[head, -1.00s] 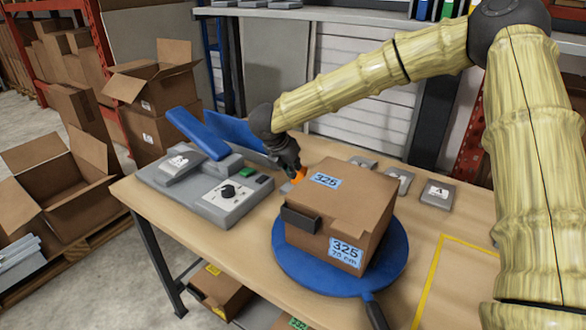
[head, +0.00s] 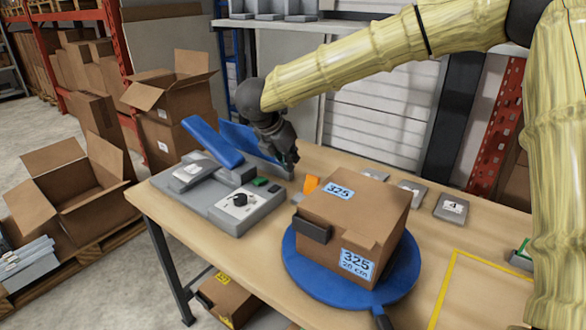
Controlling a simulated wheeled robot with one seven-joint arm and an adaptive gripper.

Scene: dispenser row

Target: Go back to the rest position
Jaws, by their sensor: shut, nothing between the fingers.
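My gripper (head: 288,160) hangs above the back of the table, behind the grey machine (head: 222,212) with the blue lever (head: 212,141). Its black fingers point down and look shut and empty. It is apart from the small orange piece (head: 311,185), which stands on the table behind the box. The cardboard box (head: 345,212) labelled 325 sits on the round blue turntable (head: 302,268), right of the machine.
Grey plates with labels (head: 452,207) lie along the table's back edge. A yellow outline (head: 442,290) marks the wooden table (head: 240,255) at the front right. Shelves rise behind the table.

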